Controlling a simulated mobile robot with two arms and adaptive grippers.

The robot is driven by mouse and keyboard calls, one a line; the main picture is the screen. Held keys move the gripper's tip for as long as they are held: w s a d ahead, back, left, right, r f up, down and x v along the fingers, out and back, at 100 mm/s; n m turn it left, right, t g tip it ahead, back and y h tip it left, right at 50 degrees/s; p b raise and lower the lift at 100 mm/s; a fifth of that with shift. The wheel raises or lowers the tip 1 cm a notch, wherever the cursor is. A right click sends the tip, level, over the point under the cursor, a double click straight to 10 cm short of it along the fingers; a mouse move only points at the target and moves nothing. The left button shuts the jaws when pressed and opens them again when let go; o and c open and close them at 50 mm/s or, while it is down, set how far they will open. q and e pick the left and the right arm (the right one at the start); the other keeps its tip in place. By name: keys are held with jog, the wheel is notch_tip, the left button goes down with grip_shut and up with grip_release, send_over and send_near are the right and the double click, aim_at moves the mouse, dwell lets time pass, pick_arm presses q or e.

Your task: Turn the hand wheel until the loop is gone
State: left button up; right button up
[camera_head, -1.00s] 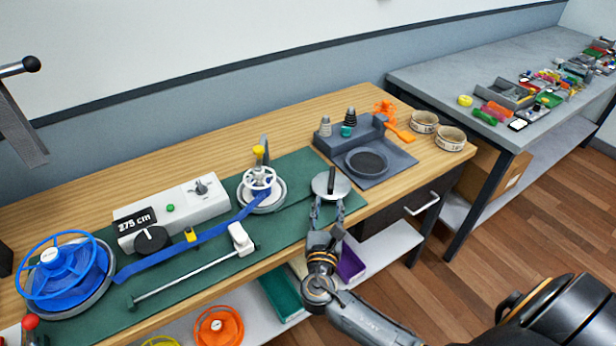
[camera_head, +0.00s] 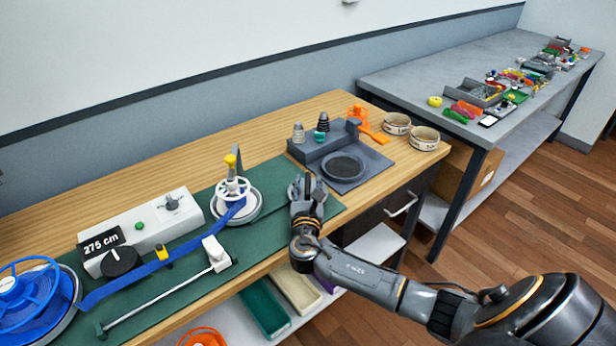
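The hand wheel, a small grey disc (camera_head: 292,190) with an upright black handle, stands at the right end of the green mat (camera_head: 265,235). My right gripper (camera_head: 305,192) is over it from the front, its fingers at the handle and hiding most of the disc. Whether they are closed on the handle cannot be told. A blue strap (camera_head: 190,255) runs from the blue reel (camera_head: 25,290) at the left, cut by the frame edge, to the white spool (camera_head: 233,190). No clear loop shows in it. My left gripper is out of view.
A white box (camera_head: 150,230) with a "275 cm" display, a black knob and a green button stands behind the strap. A rod with a white block (camera_head: 215,250) lies in front. A dark grey stand (camera_head: 340,160) and two tape rolls (camera_head: 424,138) are to the right.

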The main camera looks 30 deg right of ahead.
jog(key=shift+x, duration=1.35)
grip_shut()
jog(key=shift+s+m+g+h, duration=0.1)
jog(key=shift+m+g+h, duration=0.9)
jog(key=shift+h, duration=0.2)
jog(key=shift+s+d+f+m+g+h, duration=0.1)
jog(key=shift+m+g+h, duration=0.7)
jog(key=shift+g, duration=0.2)
jog(key=shift+s+d+m+g+h+b, duration=0.15)
jog(key=shift+m+g+h+b, duration=0.3)
jog(key=shift+m+g, duration=0.4)
jog(key=shift+s+d+m+g+h+b, duration=0.1)
jog(key=shift+m+g+h+b, duration=0.35)
jog(key=shift+g, duration=0.65)
jog(key=shift+s+m+g+h+b, duration=0.2)
jog(key=shift+m+g+h, duration=0.4)
jog(key=shift+m+g, duration=0.3)
jog(key=shift+g, duration=0.25)
